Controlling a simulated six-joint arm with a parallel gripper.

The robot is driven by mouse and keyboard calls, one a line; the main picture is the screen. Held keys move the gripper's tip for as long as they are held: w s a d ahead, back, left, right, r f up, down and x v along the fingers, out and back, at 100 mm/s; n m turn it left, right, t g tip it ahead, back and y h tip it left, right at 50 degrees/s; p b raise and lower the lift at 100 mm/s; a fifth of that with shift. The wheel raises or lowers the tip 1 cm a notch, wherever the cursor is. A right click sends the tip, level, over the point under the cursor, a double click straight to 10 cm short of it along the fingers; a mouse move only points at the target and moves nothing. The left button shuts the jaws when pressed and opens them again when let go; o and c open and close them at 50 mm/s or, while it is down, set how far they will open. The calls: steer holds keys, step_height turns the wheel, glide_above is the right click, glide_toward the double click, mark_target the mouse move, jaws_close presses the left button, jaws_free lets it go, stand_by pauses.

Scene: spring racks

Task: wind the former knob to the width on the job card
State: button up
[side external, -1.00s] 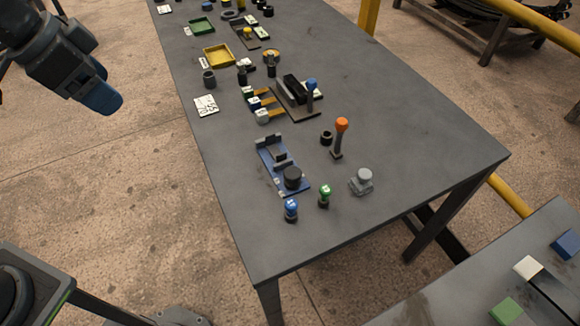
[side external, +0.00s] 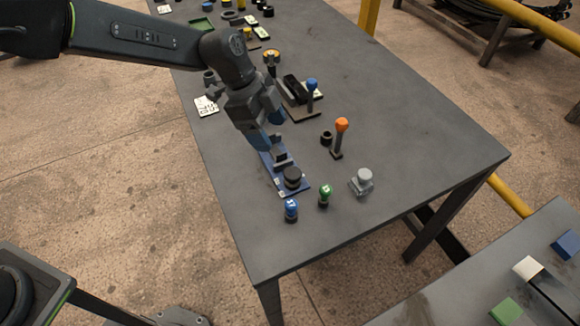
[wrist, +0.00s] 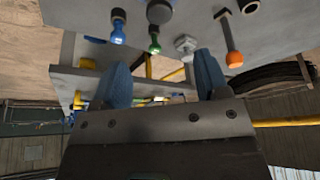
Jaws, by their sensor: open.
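The former is a blue fixture (side external: 302,189) on the dark table, with a round black knob (side external: 292,174) at its near end. The knob also shows at the top edge of the wrist view (wrist: 160,12). My gripper (side external: 268,132) is open, its two blue fingers apart and empty. It hangs over the fixture's far end, short of the knob, and hides part of that end. The fingers (wrist: 162,72) also show in the wrist view with nothing between them. A white card with dark marks (side external: 206,107) lies at the left edge; its writing is unreadable.
Blue (side external: 291,209) and green (side external: 325,195) knobbed pieces stand in front of the fixture. The table's right side is clear.

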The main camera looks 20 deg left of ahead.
mark_target(292, 172)
steer(key=x, duration=1.2)
steer(key=shift+c, duration=0.4)
steer(key=shift+a, duration=0.1)
steer(key=c, duration=0.8)
